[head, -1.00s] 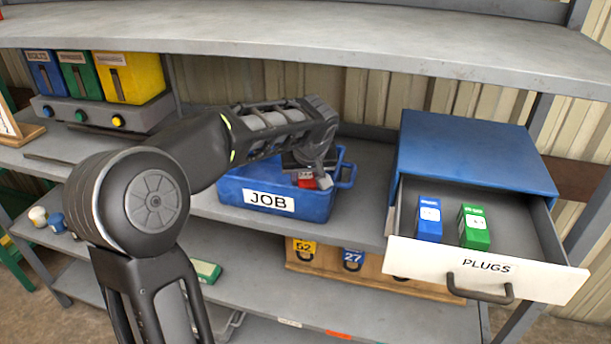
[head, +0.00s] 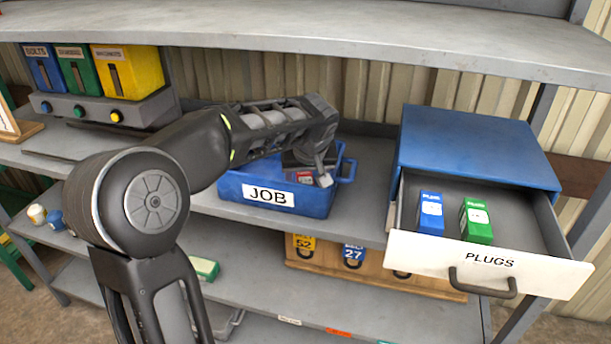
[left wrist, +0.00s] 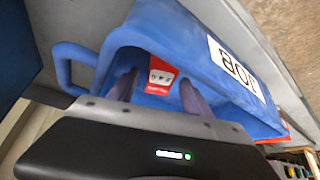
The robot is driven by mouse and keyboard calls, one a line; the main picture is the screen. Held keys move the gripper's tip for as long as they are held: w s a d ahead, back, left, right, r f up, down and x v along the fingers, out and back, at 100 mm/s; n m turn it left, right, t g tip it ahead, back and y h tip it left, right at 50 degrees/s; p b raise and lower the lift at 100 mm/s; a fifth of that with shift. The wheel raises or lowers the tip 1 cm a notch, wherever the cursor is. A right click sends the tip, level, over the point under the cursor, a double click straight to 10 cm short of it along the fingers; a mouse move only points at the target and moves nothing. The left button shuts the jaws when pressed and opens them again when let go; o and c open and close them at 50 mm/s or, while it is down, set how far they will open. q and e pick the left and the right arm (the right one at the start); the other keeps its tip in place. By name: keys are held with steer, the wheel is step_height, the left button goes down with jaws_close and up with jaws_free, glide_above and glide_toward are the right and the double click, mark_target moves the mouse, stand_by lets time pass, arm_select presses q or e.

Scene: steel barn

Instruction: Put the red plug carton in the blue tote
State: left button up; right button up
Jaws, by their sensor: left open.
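The red plug carton (head: 304,177) is inside the blue tote marked JOB (head: 231,188), near its right end, partly hidden by my gripper and the tote wall. My left gripper (head: 313,176) reaches down into the tote at the carton. In the left wrist view the red carton (left wrist: 159,82), with a white label, shows between the two spread fingers (left wrist: 159,93). The fingers are open, one to each side of it. The blue tote's rim (left wrist: 150,38) surrounds them. Whether the carton rests flat on the tote floor is hidden. My right gripper is not in view.
An open PLUGS drawer (head: 487,258) at right holds a blue carton (head: 430,213) and a green carton (head: 476,220). The upper shelf (head: 330,40) runs above my arm. Blue, green and yellow bins (head: 127,73) stand at left.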

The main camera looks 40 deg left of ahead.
arm_select(q)
steer(key=shift+r, duration=0.1)
steer(key=shift+r+p, duration=0.6)
steer(key=shift+p, duration=0.25)
steer(key=shift+s+d+r, duration=0.1)
steer(key=shift+r, duration=0.15)
steer(key=b+v, duration=0.1)
steer(key=v, duration=1)
steer(key=shift+b, duration=0.35)
steer(key=shift+s, duration=0.15)
